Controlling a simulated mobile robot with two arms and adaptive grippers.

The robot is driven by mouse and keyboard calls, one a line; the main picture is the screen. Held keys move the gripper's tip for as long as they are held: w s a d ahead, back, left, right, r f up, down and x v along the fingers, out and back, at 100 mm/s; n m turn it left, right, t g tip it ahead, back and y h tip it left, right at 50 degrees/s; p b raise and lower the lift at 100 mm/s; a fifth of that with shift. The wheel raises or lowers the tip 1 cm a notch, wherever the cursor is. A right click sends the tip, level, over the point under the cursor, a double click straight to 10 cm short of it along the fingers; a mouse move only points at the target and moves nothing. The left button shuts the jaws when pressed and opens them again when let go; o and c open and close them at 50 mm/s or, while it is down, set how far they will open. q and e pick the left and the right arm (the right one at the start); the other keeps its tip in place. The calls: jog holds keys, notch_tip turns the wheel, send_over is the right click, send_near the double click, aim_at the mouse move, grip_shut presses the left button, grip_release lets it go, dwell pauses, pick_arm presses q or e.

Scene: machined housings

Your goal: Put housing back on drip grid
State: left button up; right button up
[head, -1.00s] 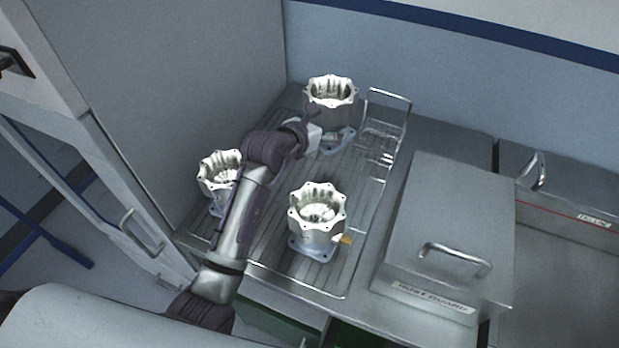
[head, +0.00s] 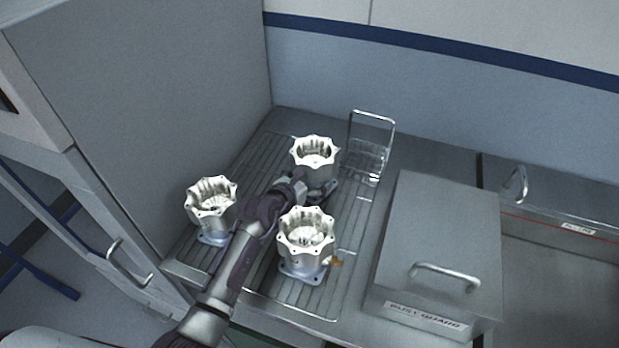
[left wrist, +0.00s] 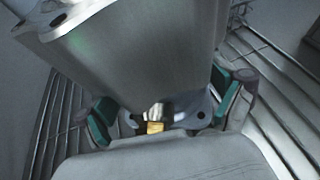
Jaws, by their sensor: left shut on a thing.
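Three silvery housings with scalloped rims show in the head view. One (head: 211,195) stands upright at the left of the drip grid (head: 215,262); one with a brass fitting (head: 306,238) stands upright near its front. My left gripper (head: 308,188) is shut on the back housing (head: 315,155), low near its base flange. That housing looks upright at the grid's back part; I cannot tell whether its base touches the grid. In the left wrist view the gripper's teal pads (left wrist: 166,112) are either side of the housing's lower part (left wrist: 150,55), with a brass fitting between them. The right gripper is not in view.
A wire rack (head: 372,118) stands close behind and right of the held housing. A lidded steel box (head: 440,240) with a handle stands right of the grid. A tall grey panel (head: 140,110) bounds the left side. The grid's back left part is clear.

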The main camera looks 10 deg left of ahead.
aim_at(310, 172)
pick_arm(q)
jog(key=shift+r, duration=0.1)
jog(key=o, duration=1.5)
jog(key=shift+c, duration=0.2)
jog(key=shift+s, duration=0.1)
jog(key=shift+r, duration=0.1)
jog(key=shift+s+a, duration=0.1)
jog(key=shift+s, duration=0.2)
jog(key=b+v, duration=0.1)
jog(key=v, duration=0.5)
jog(key=shift+s+a+r, duration=0.1)
jog(key=shift+s+a, duration=0.05)
jog(key=shift+s, duration=0.2)
jog(key=shift+r, duration=0.15)
